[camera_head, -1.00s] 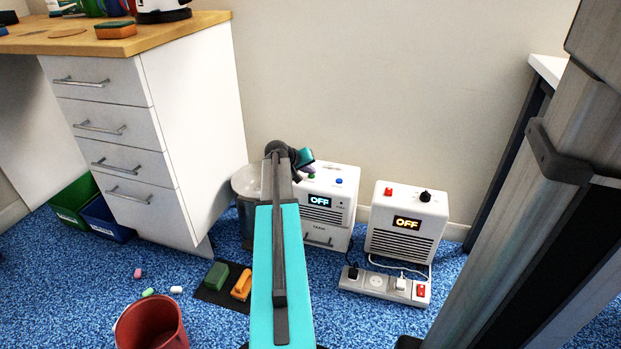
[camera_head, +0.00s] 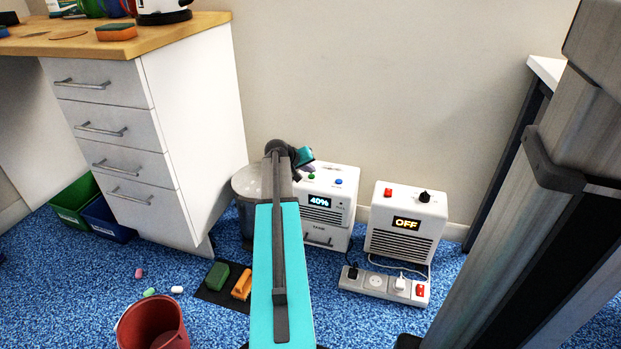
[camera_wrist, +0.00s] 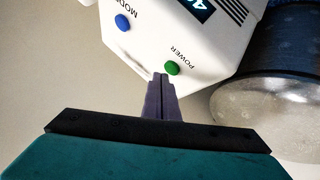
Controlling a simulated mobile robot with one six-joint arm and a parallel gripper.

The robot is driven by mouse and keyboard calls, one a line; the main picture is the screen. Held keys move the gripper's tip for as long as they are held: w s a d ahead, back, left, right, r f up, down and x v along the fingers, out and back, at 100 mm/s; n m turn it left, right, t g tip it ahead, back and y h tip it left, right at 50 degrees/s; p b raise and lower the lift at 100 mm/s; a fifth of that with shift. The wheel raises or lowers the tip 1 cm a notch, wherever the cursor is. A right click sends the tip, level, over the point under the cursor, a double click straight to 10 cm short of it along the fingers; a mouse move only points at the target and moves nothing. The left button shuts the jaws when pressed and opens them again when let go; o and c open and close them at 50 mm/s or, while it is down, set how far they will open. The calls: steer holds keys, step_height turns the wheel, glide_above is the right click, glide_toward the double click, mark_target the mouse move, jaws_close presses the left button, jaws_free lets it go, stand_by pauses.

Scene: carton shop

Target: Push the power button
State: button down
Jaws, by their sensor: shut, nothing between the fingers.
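The white appliance with a display and a "TANK" drawer (camera_head: 341,215) stands on the floor against the wall. Its display (camera_head: 319,201) reads 40%. In the wrist view its green button (camera_wrist: 172,68), labelled POWER, sits beside a blue button (camera_wrist: 123,22), labelled MODE. My gripper (camera_wrist: 163,78) is shut and empty, its fingertips right beside the green button; I cannot tell whether they touch it. In the head view my arm hides part of the appliance, and the green button (camera_head: 311,177) shows near my gripper.
A second white appliance (camera_head: 407,222) reading OFF stands to the right, behind a power strip (camera_head: 383,284). A clear-topped dark bin (camera_wrist: 271,108) is close beside my gripper. A drawer cabinet (camera_head: 195,130) stands left. A red bucket (camera_head: 150,325) is in front.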

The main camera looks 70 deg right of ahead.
mark_target(310, 179)
steer(key=shift+r, duration=0.1)
step_height(310, 179, up, 6)
steer(key=p, duration=0.4)
stand_by(0.5)
steer(key=shift+w, duration=0.1)
